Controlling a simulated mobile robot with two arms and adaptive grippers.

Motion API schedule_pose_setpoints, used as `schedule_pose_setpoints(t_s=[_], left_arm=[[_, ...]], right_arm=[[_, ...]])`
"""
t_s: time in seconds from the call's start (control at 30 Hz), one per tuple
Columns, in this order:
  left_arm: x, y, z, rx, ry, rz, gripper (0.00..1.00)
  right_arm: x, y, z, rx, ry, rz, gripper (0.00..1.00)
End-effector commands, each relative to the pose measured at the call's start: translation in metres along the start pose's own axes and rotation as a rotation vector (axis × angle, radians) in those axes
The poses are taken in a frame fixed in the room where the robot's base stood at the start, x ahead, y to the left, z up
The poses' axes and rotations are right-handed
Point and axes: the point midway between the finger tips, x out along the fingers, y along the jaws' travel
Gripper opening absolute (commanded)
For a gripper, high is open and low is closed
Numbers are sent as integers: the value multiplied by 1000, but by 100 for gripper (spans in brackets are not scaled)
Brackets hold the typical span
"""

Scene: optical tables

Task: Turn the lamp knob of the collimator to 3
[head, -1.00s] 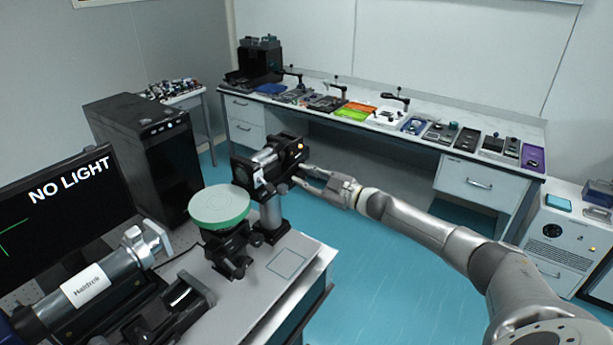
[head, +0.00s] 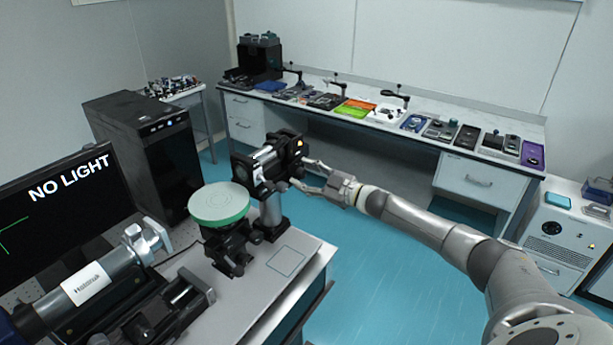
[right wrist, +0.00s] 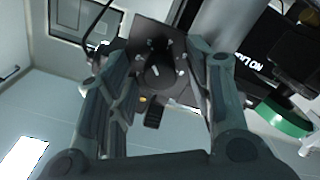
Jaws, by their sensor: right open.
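The collimator (head: 265,160) stands on a post at the corner of the near table, with a silver barrel and a black lamp housing (head: 289,150). An orange light shows on its end. In the right wrist view, the round dark lamp knob (right wrist: 158,76) sits on the black end plate with pale marks around it. I cannot read its setting. My right gripper (head: 299,171) is open at the housing's right end. In the right wrist view its fingers (right wrist: 160,58) spread either side of the knob, with gaps; contact is not visible. My left gripper is out of view.
A green-rimmed round stage (head: 219,204) stands beside the collimator. A silver telescope tube (head: 90,283) lies at the left, and the monitor (head: 60,205) reads "NO LIGHT". A long bench (head: 440,125) with trays runs along the back. Open floor lies under my right arm.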

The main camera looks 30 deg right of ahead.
Motion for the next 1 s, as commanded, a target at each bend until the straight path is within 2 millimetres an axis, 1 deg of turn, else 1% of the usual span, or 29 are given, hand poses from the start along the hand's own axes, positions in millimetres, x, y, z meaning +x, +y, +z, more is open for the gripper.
schedule_pose_setpoints(t_s=[0.17, 0.27, 0.7, 0.9, 1.0], left_arm=[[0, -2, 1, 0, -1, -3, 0], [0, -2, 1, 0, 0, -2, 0], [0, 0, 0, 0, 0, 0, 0], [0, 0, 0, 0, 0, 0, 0], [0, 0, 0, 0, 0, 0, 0]], right_arm=[[-3, 0, 0, 0, -1, 0, 48], [-12, 0, 1, 1, -2, 0, 48], [-76, -1, 1, 0, -3, -3, 48], [-100, -1, 2, 1, -3, -3, 48], [-109, -1, 1, 1, -2, -1, 48]])
